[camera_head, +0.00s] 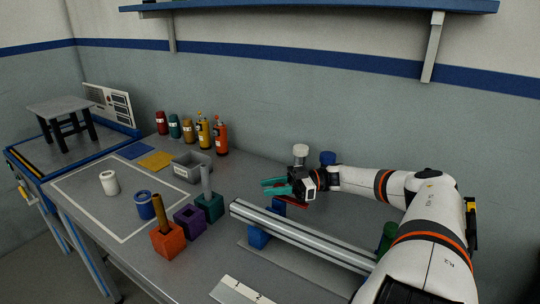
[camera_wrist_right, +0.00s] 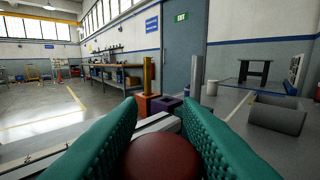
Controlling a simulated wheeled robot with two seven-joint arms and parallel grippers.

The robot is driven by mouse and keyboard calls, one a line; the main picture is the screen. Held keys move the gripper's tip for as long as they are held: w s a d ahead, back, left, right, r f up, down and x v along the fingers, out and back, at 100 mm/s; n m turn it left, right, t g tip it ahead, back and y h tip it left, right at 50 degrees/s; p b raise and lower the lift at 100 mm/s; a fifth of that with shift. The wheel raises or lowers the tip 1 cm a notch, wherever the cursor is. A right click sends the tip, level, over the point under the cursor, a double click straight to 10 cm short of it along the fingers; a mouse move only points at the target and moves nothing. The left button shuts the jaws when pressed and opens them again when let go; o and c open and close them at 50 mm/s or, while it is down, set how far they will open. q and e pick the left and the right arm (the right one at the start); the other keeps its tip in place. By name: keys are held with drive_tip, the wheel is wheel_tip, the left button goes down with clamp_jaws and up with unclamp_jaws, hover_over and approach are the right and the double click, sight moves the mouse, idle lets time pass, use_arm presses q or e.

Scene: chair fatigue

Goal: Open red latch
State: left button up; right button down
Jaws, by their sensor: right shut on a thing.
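My right gripper (camera_head: 272,186) reaches in from the right over the back of the table, past the far side of the metal rail. Its teal fingers are shut on a dark red rounded piece, which I take to be the red latch (camera_wrist_right: 160,158). In the right wrist view the piece sits low between the two ribbed fingers, and its lower part is cut off by the frame edge. In the head view the fingers and wrist mostly hide it. I cannot tell how far the latch is turned. My left gripper is in neither view.
The metal rail (camera_head: 300,236) on blue supports runs close in front of the right gripper. Left of it stand orange (camera_head: 168,241), purple (camera_head: 189,219) and teal blocks, a grey bin (camera_head: 190,168) and several bottles. A small stool (camera_head: 62,122) stands at the far left.

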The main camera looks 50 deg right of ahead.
drive_tip(key=shift+f, duration=0.15)
drive_tip(key=c, duration=1)
unclamp_jaws()
drive_tip(key=shift+c, duration=0.2)
drive_tip(key=v, duration=0.7)
drive_tip(key=shift+d+b, duration=0.15)
drive_tip(key=shift+b, duration=0.15)
drive_tip(key=shift+s, duration=0.15)
